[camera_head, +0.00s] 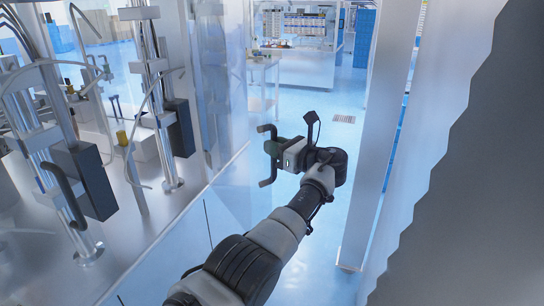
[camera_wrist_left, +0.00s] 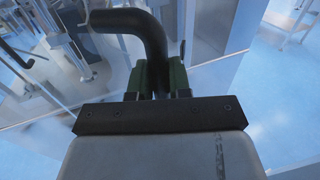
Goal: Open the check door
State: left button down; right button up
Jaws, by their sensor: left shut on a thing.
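The check door is a clear, see-through panel (camera_head: 232,192) on the machine at the left in the head view. Its outline is faint, and I cannot tell how far it stands open. A black bent door handle (camera_head: 267,181) sits near its edge; it also shows large in the left wrist view (camera_wrist_left: 150,32). My left gripper (camera_head: 274,151) reaches in from below and is shut on the handle. Its green fingers (camera_wrist_left: 160,78) lie on either side of the bar in the left wrist view. My right gripper is not in view.
Inside the machine at left stand metal posts (camera_head: 160,110) and black boxes (camera_head: 92,182). A pale upright post (camera_head: 380,135) stands right of my left arm. Blue floor (camera_head: 318,125) is open beyond the gripper, with a table (camera_head: 262,66) at the back.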

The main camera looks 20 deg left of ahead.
pick_arm(q)
jog(key=shift+w+d+r+g+b, duration=0.15)
jog(key=shift+w+g+b, duration=0.15)
jog(key=shift+w, duration=0.2)
jog(key=c, duration=1.4)
grip_release()
jog(key=shift+c, duration=0.2)
jog(key=o, duration=0.4)
jog(key=shift+a+f, duration=0.2)
jog(key=shift+a, duration=0.05)
jog(key=shift+c, duration=0.2)
jog(key=shift+d, duration=0.1)
